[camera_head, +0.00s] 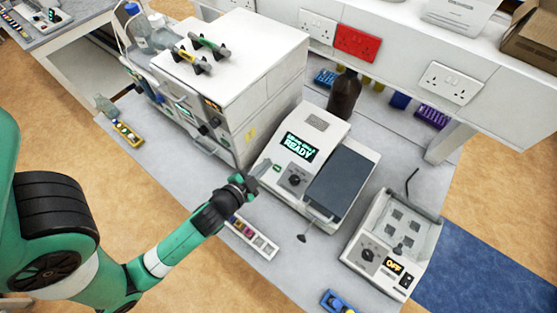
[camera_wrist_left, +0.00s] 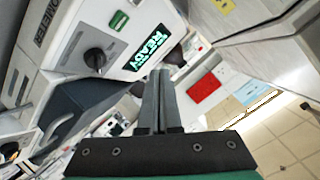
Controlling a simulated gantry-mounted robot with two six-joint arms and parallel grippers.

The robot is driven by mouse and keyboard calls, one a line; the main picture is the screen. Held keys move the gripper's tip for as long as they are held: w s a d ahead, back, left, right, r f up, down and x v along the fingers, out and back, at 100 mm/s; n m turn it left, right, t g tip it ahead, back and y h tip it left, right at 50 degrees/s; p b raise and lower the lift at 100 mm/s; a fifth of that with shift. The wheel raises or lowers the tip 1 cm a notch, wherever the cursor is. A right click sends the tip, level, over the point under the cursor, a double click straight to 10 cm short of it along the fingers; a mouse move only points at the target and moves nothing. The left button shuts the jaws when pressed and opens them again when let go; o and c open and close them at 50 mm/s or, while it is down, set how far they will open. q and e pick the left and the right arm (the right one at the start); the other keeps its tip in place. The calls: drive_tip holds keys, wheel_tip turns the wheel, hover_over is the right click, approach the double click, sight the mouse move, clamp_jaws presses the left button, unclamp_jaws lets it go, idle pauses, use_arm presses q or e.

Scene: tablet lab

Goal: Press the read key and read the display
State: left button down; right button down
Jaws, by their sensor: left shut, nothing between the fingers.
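The white instrument (camera_head: 318,122) stands on the bench with a lit display (camera_head: 298,147) whose large line reads READY; the smaller line above is too small to read surely. A small green key (camera_head: 277,168) sits on its front panel, left of a black knob (camera_head: 295,180). In the left wrist view the display (camera_wrist_left: 146,52), green key (camera_wrist_left: 118,21) and knob (camera_wrist_left: 96,58) also show. My left gripper (camera_head: 263,168) is shut and empty, its tips just left of the key in the head view. In the wrist view its fingertips (camera_wrist_left: 160,74) appear apart from the key. My right gripper is out of view.
A large white cabinet instrument (camera_head: 236,70) stands close behind and left of my left gripper. A small device reading OFF (camera_head: 393,265) is at right. A brown bottle (camera_head: 343,95) stands behind. A white strip tray (camera_head: 252,238) lies near the bench's front edge.

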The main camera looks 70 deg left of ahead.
sight(277, 168)
use_arm(q)
drive_tip(key=shift+s+a+r, duration=0.15)
drive_tip(key=shift+s+a, duration=0.05)
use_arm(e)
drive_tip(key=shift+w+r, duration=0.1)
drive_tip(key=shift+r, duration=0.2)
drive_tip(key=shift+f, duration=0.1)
